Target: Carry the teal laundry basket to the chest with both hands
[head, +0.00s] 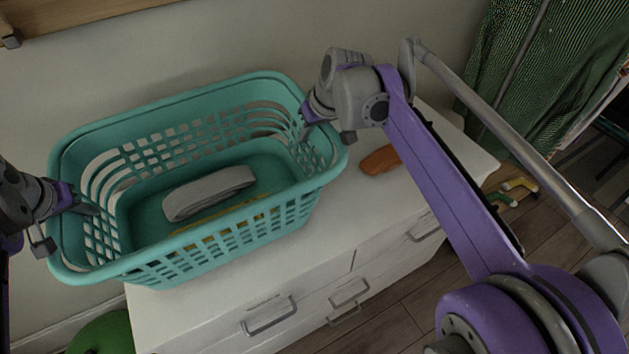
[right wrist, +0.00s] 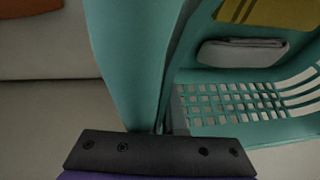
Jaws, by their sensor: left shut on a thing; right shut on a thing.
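The teal laundry basket (head: 215,245) is at the white chest (head: 330,235), over its top, with its left end beyond the chest's left edge. I cannot tell whether its base touches the top. A folded grey cloth (head: 208,192) and something yellow lie inside. My left gripper (head: 88,209) is shut on the basket's left end. My right gripper (head: 308,125) is shut on its right end. In the right wrist view the basket wall (right wrist: 133,60) runs up from the gripper, with the grey cloth (right wrist: 242,52) and a yellow cloth (right wrist: 255,12) inside.
An orange-brown object (head: 380,160) lies on the chest top right of the basket. A green round thing (head: 103,333) is on the floor at lower left. A green curtain-like cloth (head: 520,70) hangs at upper right. Small coloured items (head: 515,190) lie on the wooden floor.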

